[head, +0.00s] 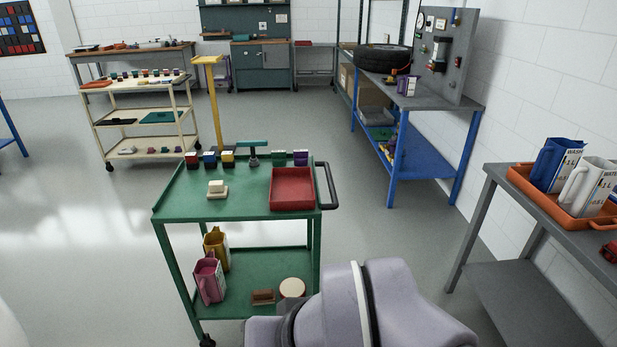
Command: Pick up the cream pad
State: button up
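Two cream things show in the head view, and I cannot tell for certain which is the cream pad. A round, flat cream disc (292,287) lies on the lower shelf of the green cart, just beyond my arm, its near side close to a grey part. A small cream block on a flat cream base (217,190) sits on the left part of the green cart's top (238,205). My purple-grey arm fills the bottom middle. My gripper is not in view.
On the cart top are a red tray (292,188), several small coloured blocks and a green-topped tool (252,148). The lower shelf holds a pink jug (208,280), a yellow jug (217,248) and a brown block (262,297). A grey table (490,205) stands right. Floor between is clear.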

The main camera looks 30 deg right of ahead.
aim_at(217, 189)
jog(key=z, duration=0.1)
jog(key=u, duration=2.05)
jog(key=z, duration=2.05)
jog(key=i+j+z, duration=0.6)
jog(key=i+j, duration=0.25)
jog(key=i+j+z, duration=0.4)
jog(key=j, duration=0.3)
jog(key=i+j+z, duration=0.2)
jog(key=j, duration=0.25)
jog(key=i+j+z, duration=0.2)
jog(key=j, duration=0.25)
jog(key=i, duration=0.05)
